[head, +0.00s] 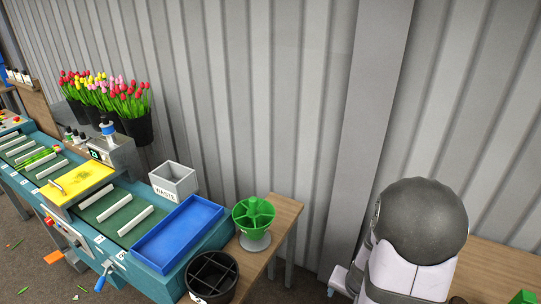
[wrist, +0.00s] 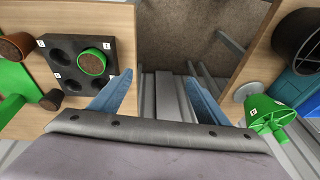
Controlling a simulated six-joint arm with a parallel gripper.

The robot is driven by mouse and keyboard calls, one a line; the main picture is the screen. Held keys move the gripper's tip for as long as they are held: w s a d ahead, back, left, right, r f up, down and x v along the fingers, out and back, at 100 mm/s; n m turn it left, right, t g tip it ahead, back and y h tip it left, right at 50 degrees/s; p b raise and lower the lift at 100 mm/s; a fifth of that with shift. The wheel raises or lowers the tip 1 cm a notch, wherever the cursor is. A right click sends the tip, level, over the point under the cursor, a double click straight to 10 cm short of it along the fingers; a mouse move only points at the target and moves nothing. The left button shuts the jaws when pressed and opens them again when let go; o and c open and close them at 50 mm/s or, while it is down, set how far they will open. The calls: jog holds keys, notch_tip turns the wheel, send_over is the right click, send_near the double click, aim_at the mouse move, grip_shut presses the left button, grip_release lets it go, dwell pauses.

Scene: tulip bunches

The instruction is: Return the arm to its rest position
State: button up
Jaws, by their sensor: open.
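My gripper (wrist: 158,82) shows in the wrist view with its two blue fingers spread wide apart. Nothing is between them; the gap looks down past table edges to the floor. It hangs between two wooden tables and touches neither as far as I can see. In the head view, my arm (head: 418,225) is at the lower right, a dark grey rounded joint with white links, beside the wall; the fingers are not clear there.
A green divided holder (head: 254,214) stands on the small wooden table (head: 286,212), near a black divided bucket (head: 211,277) and blue tray (head: 178,234). In the wrist view, a dark tray (wrist: 66,88) holding a green-rimmed pot (wrist: 91,62) sits on the left table (wrist: 122,25).

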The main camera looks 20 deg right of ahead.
jog(key=s+a+r+n+g, duration=0.1)
jog(key=s+a+r+n, duration=0.1)
jog(key=a, duration=0.4)
jog(key=s+a+r+n+g+y, duration=0.1)
jog(key=a+r+n, duration=0.2)
jog(key=a, duration=0.3)
jog(key=s+a+r+n+b, duration=0.1)
jog(key=s+a+r+n, duration=0.1)
jog(key=a+n, duration=0.2)
jog(key=a, duration=0.2)
jog(key=shift+s+a+r+n+g+y, duration=0.25)
jog(key=shift+s+a+n+g+y, duration=0.05)
jog(key=shift+a+g, duration=0.1)
